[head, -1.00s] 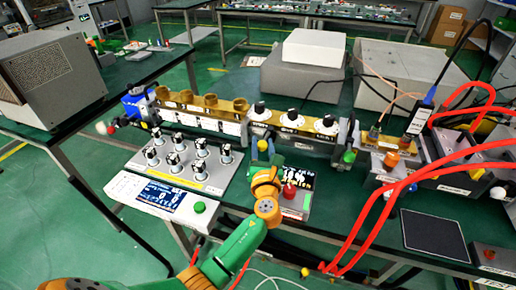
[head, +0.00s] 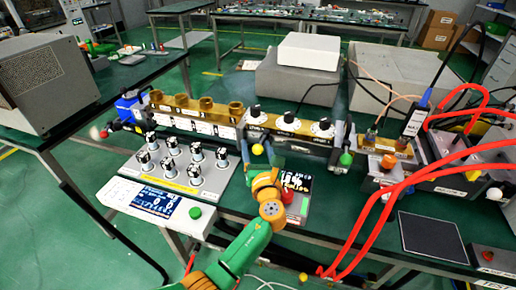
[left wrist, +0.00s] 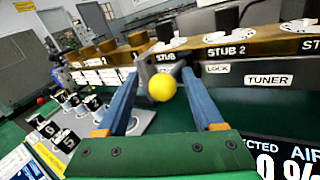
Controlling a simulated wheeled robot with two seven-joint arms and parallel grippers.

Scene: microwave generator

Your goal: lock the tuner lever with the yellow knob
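The yellow knob (head: 257,149) is a small ball at the front of the tuner row, below the black stub dials. In the left wrist view the yellow knob (left wrist: 162,88) sits between the two blue fingers of my left gripper (left wrist: 160,76), with a gap on each side. The grey lever bracket (left wrist: 163,62) shows just behind it. The LOCK label (left wrist: 217,69) and TUNER label (left wrist: 269,79) are to its right. In the head view my left gripper (head: 260,166) is just below the knob. My right gripper is not in view.
A panel with several black-and-white knobs (head: 187,168) stands left of the gripper. A red button (head: 287,196) and a small display (head: 297,182) are close on the right. Red cables (head: 372,208) loop across the right side. A green knob (head: 346,159) stands right of the lever.

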